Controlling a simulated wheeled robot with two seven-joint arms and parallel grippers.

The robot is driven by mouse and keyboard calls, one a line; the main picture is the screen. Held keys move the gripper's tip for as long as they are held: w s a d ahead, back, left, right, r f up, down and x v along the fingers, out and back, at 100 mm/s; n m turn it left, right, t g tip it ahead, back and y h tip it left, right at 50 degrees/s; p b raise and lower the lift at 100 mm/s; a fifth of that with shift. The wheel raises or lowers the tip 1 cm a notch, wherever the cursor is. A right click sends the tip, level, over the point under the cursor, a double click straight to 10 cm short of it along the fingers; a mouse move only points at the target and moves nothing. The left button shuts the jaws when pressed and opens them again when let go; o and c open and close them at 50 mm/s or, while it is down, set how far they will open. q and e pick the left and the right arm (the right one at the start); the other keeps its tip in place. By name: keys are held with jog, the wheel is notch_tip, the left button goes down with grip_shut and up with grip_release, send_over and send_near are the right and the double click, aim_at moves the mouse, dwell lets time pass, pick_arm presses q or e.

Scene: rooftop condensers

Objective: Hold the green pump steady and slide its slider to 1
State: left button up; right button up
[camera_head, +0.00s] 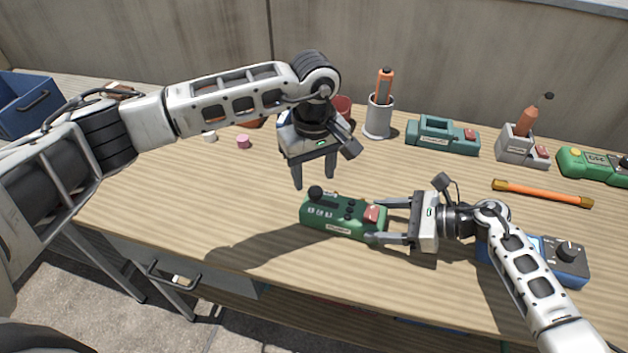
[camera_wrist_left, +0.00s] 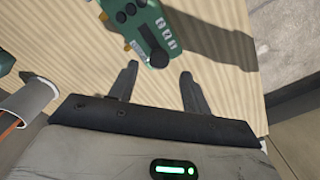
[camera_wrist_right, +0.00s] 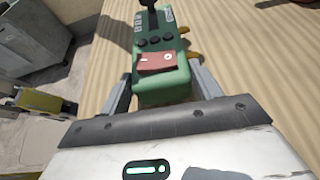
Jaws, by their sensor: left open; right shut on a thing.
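The green pump (camera_head: 345,221) lies on the wooden table in front of me, with a black-knobbed slider (camera_head: 316,192) at its left end, small black buttons and a red switch (camera_head: 373,213) at its right end. My right gripper (camera_head: 383,220) is shut on the pump's right end, one finger on each side; it also shows in the right wrist view (camera_wrist_right: 160,92). My left gripper (camera_head: 313,184) is open and empty, pointing down just above and behind the slider end. In the left wrist view the pump (camera_wrist_left: 135,20) is beyond the open fingers (camera_wrist_left: 157,85).
A blue device with a dial (camera_head: 566,254) sits partly behind my right arm. At the back stand a grey cup with an orange-handled tool (camera_head: 379,118), a teal device (camera_head: 441,137) and a grey holder (camera_head: 515,147). An orange bar (camera_head: 541,193) lies at right. The table's left front is clear.

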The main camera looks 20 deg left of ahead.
aim_at(314, 190)
pick_arm(q)
notch_tip(314, 190, up, 9)
jog(key=shift+f, duration=0.2)
pick_arm(e)
jog(key=shift+a, duration=0.1)
jog(key=o, duration=1.7)
jog(key=shift+o, duration=0.2)
jog(key=v, duration=0.9)
pick_arm(q)
jog(key=shift+f, duration=0.15)
